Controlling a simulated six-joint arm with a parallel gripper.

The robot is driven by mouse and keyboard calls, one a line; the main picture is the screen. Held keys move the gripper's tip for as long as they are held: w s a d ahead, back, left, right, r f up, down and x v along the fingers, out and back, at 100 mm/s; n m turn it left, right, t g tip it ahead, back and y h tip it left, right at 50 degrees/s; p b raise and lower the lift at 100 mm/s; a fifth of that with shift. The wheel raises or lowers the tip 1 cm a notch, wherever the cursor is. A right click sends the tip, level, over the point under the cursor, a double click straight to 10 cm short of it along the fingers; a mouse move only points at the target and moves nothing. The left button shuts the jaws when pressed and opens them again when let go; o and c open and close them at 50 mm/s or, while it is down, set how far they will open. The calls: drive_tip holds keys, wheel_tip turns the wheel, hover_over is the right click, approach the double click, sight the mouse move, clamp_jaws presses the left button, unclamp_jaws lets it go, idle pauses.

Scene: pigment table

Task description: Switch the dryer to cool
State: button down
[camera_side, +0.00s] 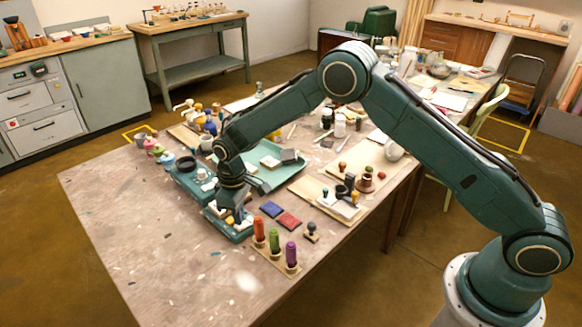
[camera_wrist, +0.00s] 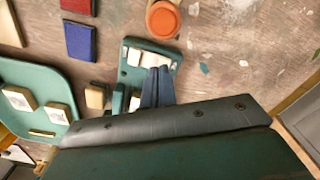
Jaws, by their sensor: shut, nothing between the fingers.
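A small teal box (camera_wrist: 165,48) with white rocker-like parts (camera_wrist: 134,55) on its top lies on the table; I take it to be the dryer's switch box. It also shows in the side view (camera_side: 240,237), partly hidden under my gripper (camera_side: 238,213). In the wrist view my gripper (camera_wrist: 158,72) is shut and empty, its fingertips over the white parts. I cannot tell whether they touch. A teal unit (camera_side: 183,184) with a black ring stands just behind the box. The switch's setting and any label are not readable.
Blue (camera_side: 271,209) and red (camera_side: 289,221) pads lie right of the box. Orange (camera_side: 259,230), green and purple handled stamps stand in front. A teal tray (camera_side: 268,178) with pale blocks lies behind. The table's front left (camera_side: 130,235) is mostly clear.

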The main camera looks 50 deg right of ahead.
drive_tip(key=shift+f, duration=0.6)
idle(0.6)
drive_tip(key=shift+r, duration=3.5)
drive_tip(key=shift+r, duration=0.1)
